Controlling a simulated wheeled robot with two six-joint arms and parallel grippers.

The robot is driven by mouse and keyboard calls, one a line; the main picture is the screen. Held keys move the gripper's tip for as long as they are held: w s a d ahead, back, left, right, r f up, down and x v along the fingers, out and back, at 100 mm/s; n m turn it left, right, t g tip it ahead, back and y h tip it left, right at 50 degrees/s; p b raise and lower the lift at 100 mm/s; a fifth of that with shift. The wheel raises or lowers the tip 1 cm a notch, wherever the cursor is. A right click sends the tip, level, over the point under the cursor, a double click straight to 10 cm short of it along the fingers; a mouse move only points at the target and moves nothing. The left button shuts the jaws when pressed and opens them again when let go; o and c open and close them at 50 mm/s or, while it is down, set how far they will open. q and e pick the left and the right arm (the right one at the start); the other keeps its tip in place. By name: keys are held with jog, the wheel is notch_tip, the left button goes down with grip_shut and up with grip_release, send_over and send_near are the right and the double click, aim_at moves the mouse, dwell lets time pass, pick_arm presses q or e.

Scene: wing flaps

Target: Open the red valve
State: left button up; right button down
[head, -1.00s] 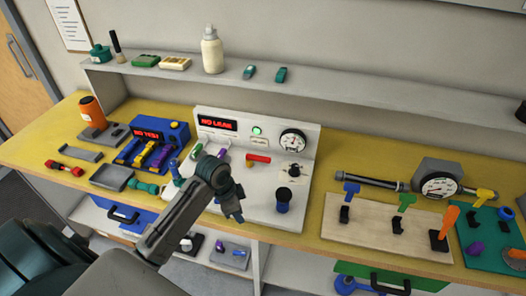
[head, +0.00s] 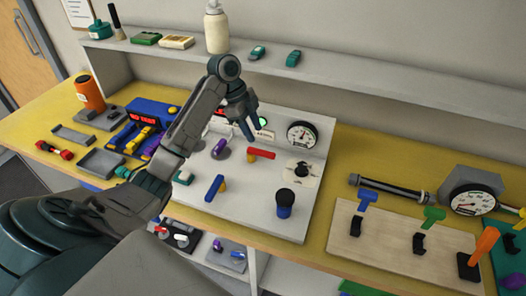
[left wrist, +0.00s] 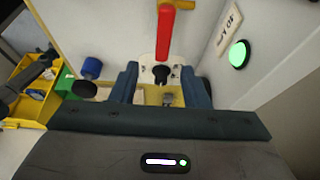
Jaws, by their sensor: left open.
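The red valve handle (head: 261,153) lies crosswise on the white test panel, right of a purple handle (head: 222,146). In the left wrist view the red handle (left wrist: 165,35) points down the picture toward the gap between my fingers, with its yellow-orange end at the top. My left gripper (head: 248,128) is open and empty, above and slightly left of the red handle, fingers pointing down, apart from it. Its blue fingers (left wrist: 163,82) also show in the left wrist view. My right gripper is out of view.
The panel also carries a blue handle (head: 214,187), a dark blue knob (head: 285,203), a round gauge (head: 301,135) and a lit green light (left wrist: 238,54). A wooden board (head: 385,250) with several hooks stands right. A shelf (head: 350,85) runs behind.

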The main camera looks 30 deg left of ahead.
aim_at(265, 152)
pick_arm(q)
jog(key=b+x, duration=0.1)
jog(key=x, duration=0.2)
jog(key=shift+a, duration=0.1)
jog(key=x, duration=0.1)
jog(key=p+x, duration=0.1)
jog(key=x, duration=0.1)
jog(key=shift+w+d+f+p, duration=0.2)
jog(key=shift+w+d+p, duration=0.1)
jog(key=shift+w, duration=0.1)
jog(key=shift+s+f, duration=0.1)
jog(key=shift+f, duration=0.25)
jog(key=shift+d+f, duration=0.2)
jog(key=shift+f, duration=0.25)
jog(key=shift+c, duration=0.4)
grip_shut()
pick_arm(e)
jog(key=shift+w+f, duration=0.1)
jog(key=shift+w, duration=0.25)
